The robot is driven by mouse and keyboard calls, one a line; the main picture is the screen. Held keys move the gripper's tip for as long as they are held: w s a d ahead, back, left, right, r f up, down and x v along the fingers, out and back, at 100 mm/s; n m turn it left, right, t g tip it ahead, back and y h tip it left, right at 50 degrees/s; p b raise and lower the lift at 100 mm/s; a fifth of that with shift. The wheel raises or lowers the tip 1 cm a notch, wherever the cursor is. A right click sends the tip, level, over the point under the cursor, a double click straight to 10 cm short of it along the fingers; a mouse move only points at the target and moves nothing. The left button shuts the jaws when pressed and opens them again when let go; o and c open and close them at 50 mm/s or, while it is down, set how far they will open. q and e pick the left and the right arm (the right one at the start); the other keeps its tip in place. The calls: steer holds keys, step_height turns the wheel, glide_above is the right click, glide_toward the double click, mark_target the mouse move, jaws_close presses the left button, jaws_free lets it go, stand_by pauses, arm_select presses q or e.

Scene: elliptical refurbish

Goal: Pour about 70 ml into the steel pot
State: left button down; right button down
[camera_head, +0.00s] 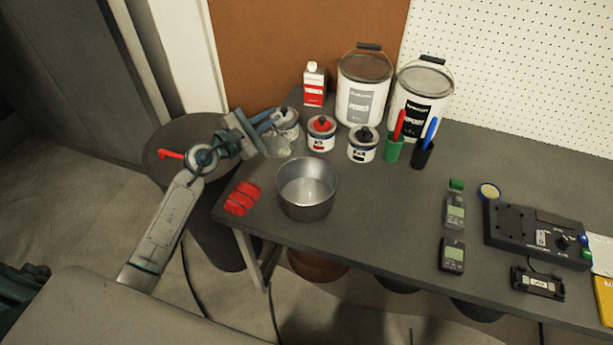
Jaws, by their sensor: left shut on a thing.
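The steel pot (307,201) stands upright and open on the dark table near its left front edge. Its inside looks pale grey; I cannot tell whether liquid is in it. My left gripper (266,133) reaches in from the left, above the table's left end, behind and to the left of the pot. It is shut on a small clear glass vessel (278,147), partly hidden by the fingers. The vessel is apart from the pot, and its fill level is too small to tell. My right gripper is not in view.
Paint cans (321,134), a red-and-white bottle (314,85) and two large pails (362,91) stand behind the pot. A red folded cloth (242,198) lies left of it. Pen cups (394,148) and meters (453,254) stand right.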

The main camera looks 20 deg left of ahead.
arm_select(q)
steer(key=shift+w+a+f+n, duration=0.15)
steer(key=shift+a+f+n, duration=0.1)
steer(key=shift+n, duration=0.25)
steer(key=shift+w+a+f+n+p, duration=0.1)
steer(key=shift+w+a+n+p, duration=0.1)
steer(key=shift+n+p, duration=0.2)
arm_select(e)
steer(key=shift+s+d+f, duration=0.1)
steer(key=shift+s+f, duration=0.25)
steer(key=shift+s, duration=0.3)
arm_select(q)
steer(key=shift+a, duration=0.1)
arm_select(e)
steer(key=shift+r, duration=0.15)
